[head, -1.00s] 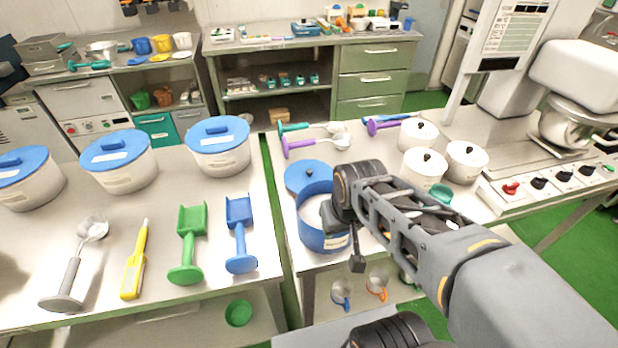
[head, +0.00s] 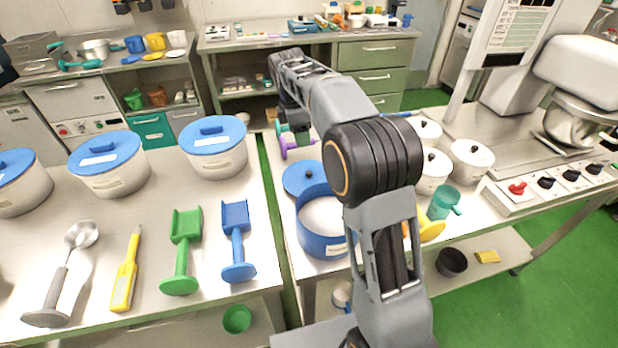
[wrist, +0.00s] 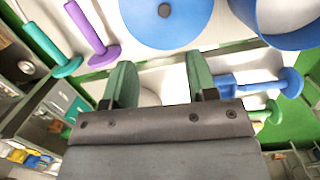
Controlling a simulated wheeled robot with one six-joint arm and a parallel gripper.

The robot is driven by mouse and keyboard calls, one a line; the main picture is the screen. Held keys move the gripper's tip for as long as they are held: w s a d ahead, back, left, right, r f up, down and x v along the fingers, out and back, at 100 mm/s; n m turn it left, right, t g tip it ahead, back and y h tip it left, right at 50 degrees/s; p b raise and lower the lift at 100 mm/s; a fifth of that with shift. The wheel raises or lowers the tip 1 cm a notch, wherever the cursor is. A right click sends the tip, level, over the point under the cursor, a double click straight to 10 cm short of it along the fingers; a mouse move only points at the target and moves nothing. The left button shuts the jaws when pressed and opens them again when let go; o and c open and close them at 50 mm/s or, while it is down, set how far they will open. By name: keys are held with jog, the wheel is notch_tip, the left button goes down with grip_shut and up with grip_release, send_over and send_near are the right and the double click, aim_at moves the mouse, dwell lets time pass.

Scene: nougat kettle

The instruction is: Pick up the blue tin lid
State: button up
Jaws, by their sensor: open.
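The blue tin lid (head: 299,178) is a flat round disc on the right-hand table, beside the open blue tin (head: 318,240), which holds something white. In the wrist view the lid (wrist: 150,25) shows at the top, cut by the frame edge, with a dark grey knob in its middle. The blue tin (wrist: 270,35) is to its right there. My gripper (wrist: 160,80) is open, its two green fingers apart with nothing held between them, and the lid lies beyond the fingertips. In the head view my arm hides most of the gripper.
A purple-handled tool (wrist: 95,35) and a teal-handled tool (wrist: 68,60) lie near the lid. White lidded pots (head: 470,158) and a teal cup (head: 444,203) stand to the right. The left table holds blue-lidded tubs (head: 215,150), a green scoop (head: 182,250) and a blue scoop (head: 236,245).

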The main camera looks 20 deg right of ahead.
aim_at(309, 172)
jog(key=shift+n, duration=0.6)
jog(key=f, duration=0.4)
jog(key=d+f, duration=0.1)
jog(key=f, duration=0.9)
jog(key=shift+s+d+b, duration=0.2)
jog(key=shift+d+b, duration=0.2)
jog(key=shift+c, duration=0.3)
jog(key=shift+r, duration=0.1)
grip_shut()
